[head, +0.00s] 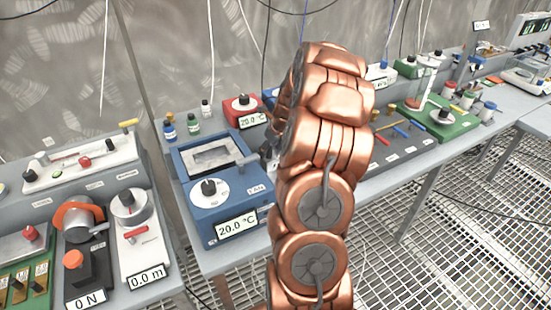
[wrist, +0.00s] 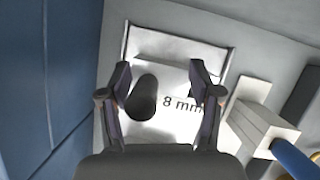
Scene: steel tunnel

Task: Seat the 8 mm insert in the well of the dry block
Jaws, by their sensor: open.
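The dry block (head: 227,222) is a blue box on the bench in the head view, left of my arm, with a display reading 20.0 °C. Its rectangular well (head: 210,156) opens in the top. In the wrist view the insert (wrist: 172,122) is a pale metal piece marked "8 mm" with a dark round spot; I cannot tell if that is its bore. My gripper (wrist: 160,80) is open above it, one finger on each side of the dark spot. Contact cannot be told. In the head view my arm hides the insert and most of the gripper.
The blue wall (wrist: 45,80) of the dry block fills the wrist view's left side. A pale block (wrist: 258,125) with a blue handle stands close on the right. Small bottles (head: 192,124) and a red device (head: 240,108) stand behind the dry block in the head view.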

